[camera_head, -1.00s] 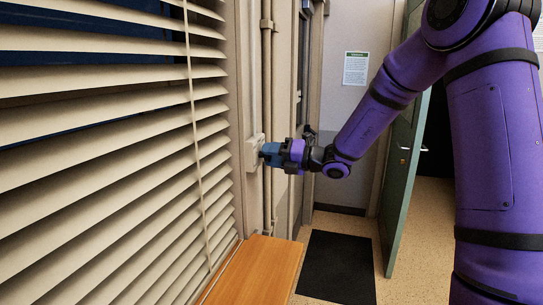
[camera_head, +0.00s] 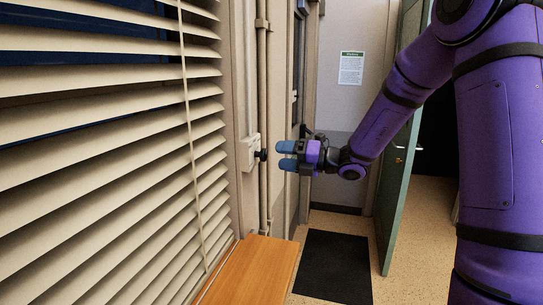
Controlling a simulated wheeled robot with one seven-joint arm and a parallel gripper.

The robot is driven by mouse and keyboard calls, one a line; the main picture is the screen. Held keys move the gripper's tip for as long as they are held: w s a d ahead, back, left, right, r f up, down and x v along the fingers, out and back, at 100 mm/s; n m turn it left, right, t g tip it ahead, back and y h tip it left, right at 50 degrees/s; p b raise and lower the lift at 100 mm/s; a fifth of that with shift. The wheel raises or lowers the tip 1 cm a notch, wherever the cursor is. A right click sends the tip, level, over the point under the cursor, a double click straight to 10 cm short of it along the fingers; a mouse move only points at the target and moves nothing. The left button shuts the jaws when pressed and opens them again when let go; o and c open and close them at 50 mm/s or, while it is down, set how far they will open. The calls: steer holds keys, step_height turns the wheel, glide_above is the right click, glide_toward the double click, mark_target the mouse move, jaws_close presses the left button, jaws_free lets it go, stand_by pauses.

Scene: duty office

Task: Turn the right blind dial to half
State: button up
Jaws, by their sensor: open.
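A small dark dial (camera_head: 261,155) sticks out from a pale wall box (camera_head: 248,153) to the right of the window blind (camera_head: 110,150). The dial is small in view, and I cannot read its setting. My gripper (camera_head: 285,156) points left toward the dial, with its blue fingers apart and nothing between them. A gap shows between the fingertips and the dial, so they do not appear to touch. The blind's slats are tilted, with dark gaps between them. A second dial is not visible.
A wooden sill or bench top (camera_head: 255,272) lies below the box. Vertical pipes (camera_head: 264,90) run just beside it. A green door (camera_head: 402,150) stands open at the right, and a black mat (camera_head: 335,268) lies on the floor.

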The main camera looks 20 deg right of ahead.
steer(key=v, duration=0.5)
steer(key=shift+s+d, duration=0.25)
steer(key=shift+d, duration=0.05)
steer(key=s+a+r+n+g+h, duration=0.1)
steer(key=s+a+n+g+h, duration=0.3)
steer(key=s+n, duration=0.45)
steer(key=s+a+r+n+g+h, duration=0.1)
steer(key=s+a+n+g, duration=0.45)
steer(key=s+n, duration=0.35)
steer(key=s+d+r+n+t+h, duration=0.1)
steer(key=s+d+n+t+h, duration=0.1)
steer(key=s+n, duration=0.5)
steer(key=s+d+r+n+t+h, duration=0.2)
steer(key=s+d+n+h, duration=0.3)
steer(key=n, duration=0.7)
steer(key=shift+s+n+h, duration=0.35)
steer(key=shift+s+h, duration=0.55)
steer(key=shift+h, duration=0.4)
steer(key=shift+d+r, duration=0.1)
